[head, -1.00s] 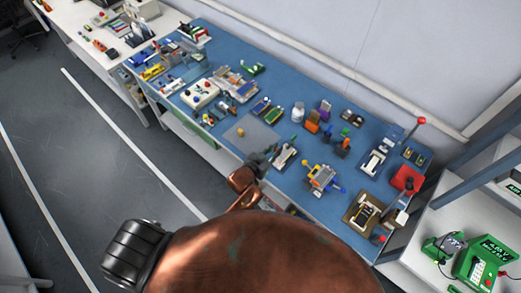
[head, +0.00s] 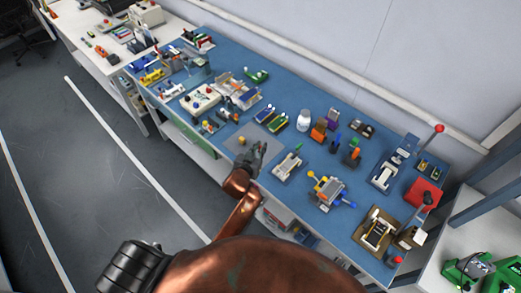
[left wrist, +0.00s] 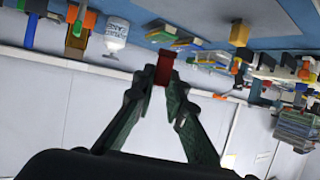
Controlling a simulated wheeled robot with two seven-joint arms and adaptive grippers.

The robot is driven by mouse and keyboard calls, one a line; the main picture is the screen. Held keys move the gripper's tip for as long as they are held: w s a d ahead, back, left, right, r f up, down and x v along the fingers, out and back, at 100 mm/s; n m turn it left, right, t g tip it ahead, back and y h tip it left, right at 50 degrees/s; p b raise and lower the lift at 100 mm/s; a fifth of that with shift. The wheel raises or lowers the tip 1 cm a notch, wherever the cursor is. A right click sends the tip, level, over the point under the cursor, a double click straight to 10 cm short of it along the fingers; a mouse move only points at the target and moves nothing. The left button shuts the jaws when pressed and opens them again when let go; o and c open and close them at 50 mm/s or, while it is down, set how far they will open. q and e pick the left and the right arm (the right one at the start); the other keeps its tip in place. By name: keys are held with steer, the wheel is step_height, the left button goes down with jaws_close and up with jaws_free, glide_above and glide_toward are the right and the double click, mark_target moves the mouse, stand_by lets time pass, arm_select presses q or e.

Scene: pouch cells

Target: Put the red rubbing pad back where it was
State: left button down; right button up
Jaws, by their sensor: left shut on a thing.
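The red rubbing pad (left wrist: 165,68) shows in the left wrist view as a small dark red block between my fingertips. My left gripper (left wrist: 164,88) is shut on it and holds it off the bench. In the head view my left gripper (head: 254,155) hangs at the front part of the blue bench top, by the grey mat (head: 262,137). The pad cannot be made out in the head view. The place it came from cannot be told from these frames. My right gripper is not in view.
A yellow knob-like piece (head: 242,141) is on the mat, left of the gripper. A small device on a grey plate (head: 287,166) is to the right. A white bottle (head: 304,119) and colored holders (head: 319,130) stand behind. The bench is crowded; the mat is mostly clear.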

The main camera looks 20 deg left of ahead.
arm_select(q)
steer(key=w+f, duration=0.1)
steer(key=f, duration=0.1)
steer(key=w+a+f+b, duration=0.1)
steer(key=w+f, duration=0.1)
steer(key=w+a+f, duration=0.1)
steer(key=w+f, duration=0.1)
steer(key=shift+w+a+f, duration=0.15)
steer(key=shift+w+f, duration=0.1)
steer(key=shift+f+b, duration=0.35)
steer(key=shift+f, duration=1.1)
steer(key=shift+s, duration=0.1)
steer(key=shift+f, duration=0.2)
steer(key=c, duration=2)
jaws_free()
steer(key=shift+o, duration=0.2)
steer(key=shift+r, duration=0.25)
steer(key=p+v, duration=0.1)
steer(key=v, duration=1.1)
steer(key=shift+a+f, duration=0.1)
